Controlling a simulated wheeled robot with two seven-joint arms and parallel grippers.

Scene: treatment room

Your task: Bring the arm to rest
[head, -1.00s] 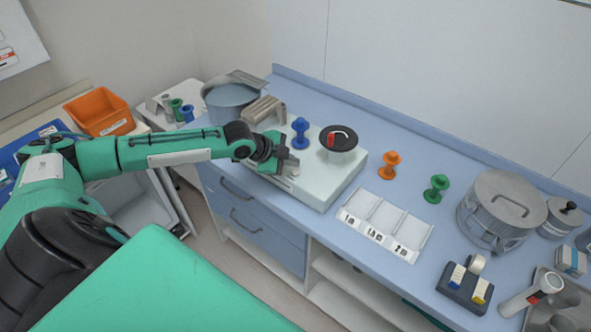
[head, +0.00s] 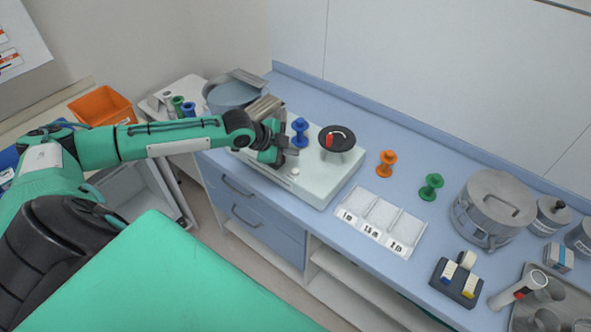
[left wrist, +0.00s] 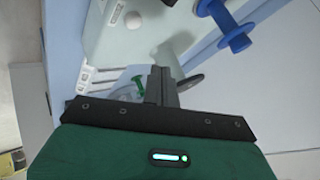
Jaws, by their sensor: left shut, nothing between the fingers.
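My left arm reaches in from the left in the head view. Its gripper (head: 284,150) is over the left part of the white flat-topped device (head: 322,185), close beside the blue spool-shaped piece (head: 299,133). The left gripper also shows in the left wrist view (left wrist: 162,86); its fingers are together with nothing between them. In that view the blue piece (left wrist: 228,28) is at the upper right, apart from the fingers. Whether the fingers touch the device cannot be told. My right gripper is not in view.
A black dish with a red part (head: 337,139) sits on the device. Orange (head: 386,164) and green (head: 431,187) spool-shaped pieces stand on the blue counter near a white three-part tray (head: 400,238). A steel pot (head: 492,210) is at right, an orange bin (head: 101,106) at left.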

